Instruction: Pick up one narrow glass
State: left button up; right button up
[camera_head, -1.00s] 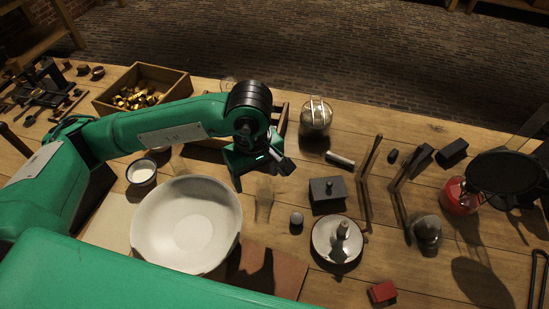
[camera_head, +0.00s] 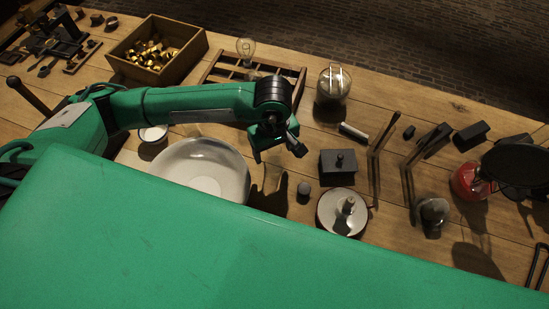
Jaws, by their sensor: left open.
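My left gripper (camera_head: 277,152) is open and empty, pointing down over the middle of the table. It hangs between the white bowl (camera_head: 212,180) and the dark lidded box (camera_head: 338,167). A clear bulb-shaped glass (camera_head: 245,47) stands at the wooden rack (camera_head: 288,72), behind my left arm. A clear glass jar (camera_head: 333,85) with a metal clip stands to the right of the rack. My right gripper is not in view.
A wooden crate of brass pieces (camera_head: 158,20) stands at the back left. A small white cup (camera_head: 153,134) is beside the bowl. A round white dish (camera_head: 341,228), a small dark knob (camera_head: 303,189) and a red burner (camera_head: 467,184) with a black pan stand to the right.

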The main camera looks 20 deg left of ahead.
pick_arm(q)
notch_tip(320, 180, down, 4)
jog(key=shift+w+r+p, duration=0.1)
jog(key=shift+r+p, duration=0.15)
jog(key=shift+p, duration=0.2)
jog(key=shift+f, duration=0.3)
jog(key=c, duration=1.2)
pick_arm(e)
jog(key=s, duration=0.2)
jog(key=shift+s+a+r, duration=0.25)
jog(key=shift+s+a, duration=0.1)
pick_arm(q)
jog(key=shift+r, duration=0.1)
